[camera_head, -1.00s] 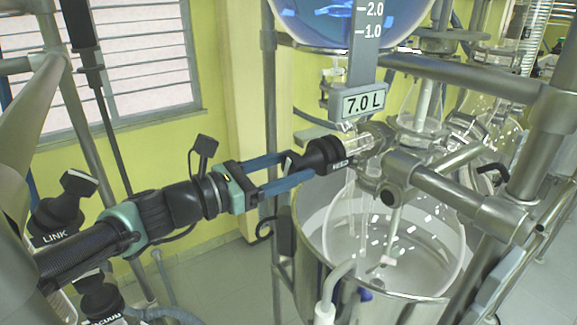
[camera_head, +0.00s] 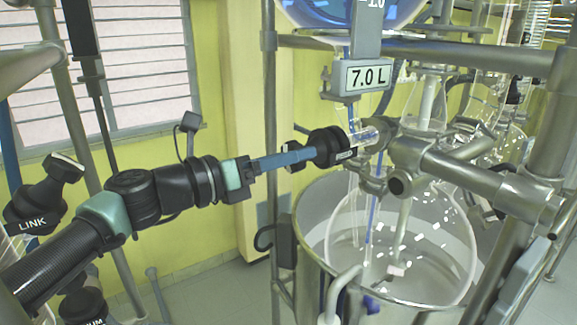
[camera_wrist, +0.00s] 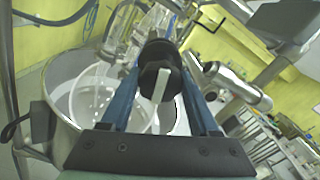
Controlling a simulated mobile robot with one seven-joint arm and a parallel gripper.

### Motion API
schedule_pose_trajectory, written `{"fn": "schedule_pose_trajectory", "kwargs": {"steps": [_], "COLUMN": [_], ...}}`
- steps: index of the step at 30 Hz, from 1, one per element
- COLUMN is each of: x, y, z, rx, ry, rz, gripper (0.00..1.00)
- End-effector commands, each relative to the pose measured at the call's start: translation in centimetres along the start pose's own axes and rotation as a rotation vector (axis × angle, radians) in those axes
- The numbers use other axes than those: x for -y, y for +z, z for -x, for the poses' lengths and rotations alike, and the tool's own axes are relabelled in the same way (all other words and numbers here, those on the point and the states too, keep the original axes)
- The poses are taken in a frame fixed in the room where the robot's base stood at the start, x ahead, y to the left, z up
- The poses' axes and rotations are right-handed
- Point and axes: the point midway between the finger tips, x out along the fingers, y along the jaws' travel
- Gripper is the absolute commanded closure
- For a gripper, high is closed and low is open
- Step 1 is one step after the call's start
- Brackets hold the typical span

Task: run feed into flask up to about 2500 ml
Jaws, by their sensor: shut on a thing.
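The feed valve's black knob (camera_head: 328,148) sits on a glass stem under the upper vessel. My gripper (camera_head: 306,156) is shut on this knob, its blue fingers seen nearly edge-on. In the wrist view the knob (camera_wrist: 160,58) lies between the fingertips of my gripper (camera_wrist: 164,74). The upper vessel (camera_head: 320,12) holds blue liquid, and a display (camera_head: 367,77) below it reads 7.0 L. The clear round flask (camera_head: 440,240) is below the valve. A thin blue streak (camera_head: 374,205) runs down inside it. I cannot make out a liquid level in the flask.
The flask sits in a steel bath (camera_head: 310,235). Metal clamps and bars (camera_head: 480,178) cross close to the right of the valve. A vertical pole (camera_head: 270,120) stands behind my wrist. More glassware stands at the back right.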

Motion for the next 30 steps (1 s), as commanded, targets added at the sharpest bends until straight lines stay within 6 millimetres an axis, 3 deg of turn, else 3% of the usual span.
{"fn": "schedule_pose_trajectory", "kwargs": {"steps": [30], "x": [-0.05], "y": [0.37], "z": [-0.01], "rx": [0.004], "ry": [-0.002], "rz": [0.971], "gripper": [0.94]}}
